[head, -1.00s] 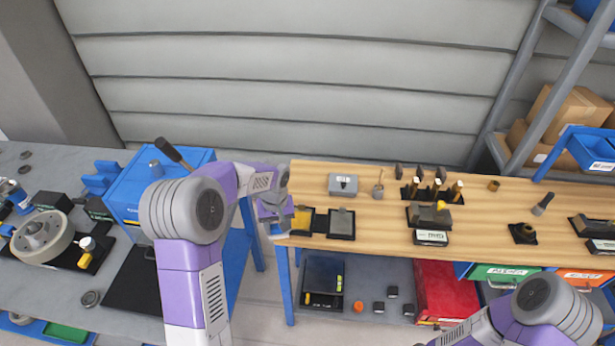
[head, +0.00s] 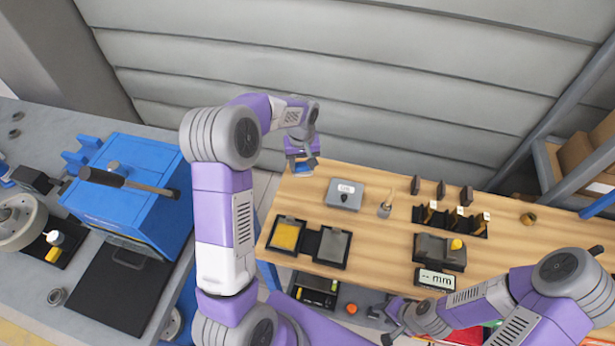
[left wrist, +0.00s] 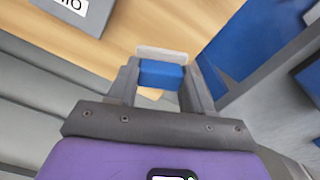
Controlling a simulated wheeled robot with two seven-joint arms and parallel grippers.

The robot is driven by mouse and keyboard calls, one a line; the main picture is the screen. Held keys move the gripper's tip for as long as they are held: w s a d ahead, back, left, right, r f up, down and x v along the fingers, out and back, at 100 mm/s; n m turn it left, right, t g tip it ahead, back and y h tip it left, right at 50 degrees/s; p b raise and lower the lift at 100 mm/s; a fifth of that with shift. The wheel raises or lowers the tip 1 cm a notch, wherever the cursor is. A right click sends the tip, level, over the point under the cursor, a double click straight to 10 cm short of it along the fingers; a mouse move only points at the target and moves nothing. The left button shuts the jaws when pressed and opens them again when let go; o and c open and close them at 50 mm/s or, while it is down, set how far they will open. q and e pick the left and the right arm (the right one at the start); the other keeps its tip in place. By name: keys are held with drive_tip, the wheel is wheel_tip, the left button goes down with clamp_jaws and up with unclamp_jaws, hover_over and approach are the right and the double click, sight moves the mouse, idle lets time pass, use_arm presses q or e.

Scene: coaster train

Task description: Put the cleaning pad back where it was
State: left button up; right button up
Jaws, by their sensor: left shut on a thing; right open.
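My left gripper (head: 303,166) is shut on a small blue block with a pale face (left wrist: 161,74), which appears to be the cleaning pad. In the head view the pad (head: 306,164) shows only partly under the fingers, over the back left corner of the wooden bench (head: 375,225). In the left wrist view the pad sits between both fingertips of the left gripper (left wrist: 160,80). My right gripper (head: 390,322) is open and empty at the bench's front edge.
Two black trays, one with a yellow insert (head: 285,235) and one with a grey insert (head: 332,246), lie on the bench's left. A grey labelled box (head: 345,194) and a small brush pot (head: 385,208) stand behind. A blue machine (head: 130,190) stands left.

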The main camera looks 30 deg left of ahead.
use_arm(q)
wheel_tip(320, 180, down, 6)
drive_tip(key=shift+s+r, duration=0.1)
drive_tip(key=shift+f, duration=1.6)
drive_tip(key=shift+f+b, duration=0.15)
drive_tip(key=shift+b, duration=0.2)
drive_tip(key=o, duration=1)
